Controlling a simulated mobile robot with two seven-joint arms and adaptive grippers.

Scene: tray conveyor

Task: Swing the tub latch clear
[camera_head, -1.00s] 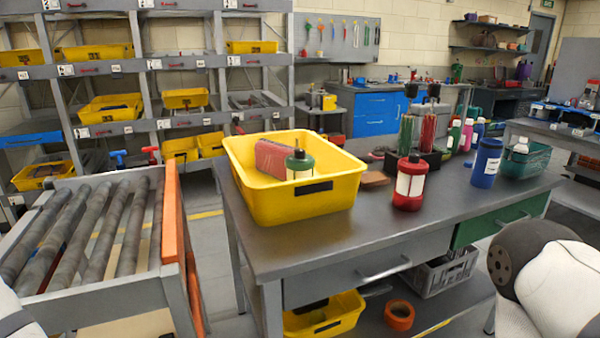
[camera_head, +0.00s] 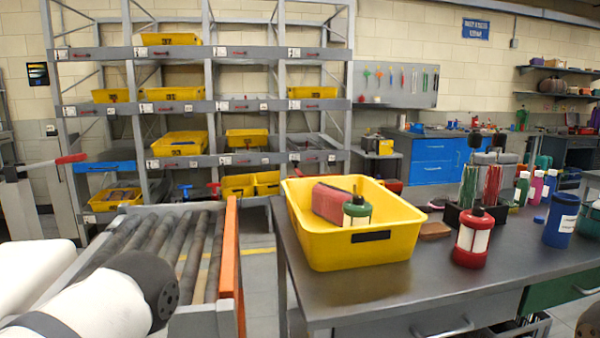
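A yellow tub (camera_head: 362,250) stands on the grey workbench, near its left edge. Inside it are a dull red block-like item (camera_head: 331,203) and a green-capped bottle (camera_head: 357,211). A dark patch shows on the tub's front wall; I cannot tell whether it is a label or a latch. No latch can be made out clearly on this tub or on the tubs in the rack. My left arm comes in at the lower left over the roller conveyor, but its gripper is not visible.
The roller conveyor (camera_head: 228,250) with an orange side rail lies left of the workbench (camera_head: 420,290). A red-capped bottle (camera_head: 473,240) and a blue bottle (camera_head: 561,220) stand right of the tub. A rack (camera_head: 215,105) with several yellow tubs is behind. A red-ended lever (camera_head: 70,158) is at far left.

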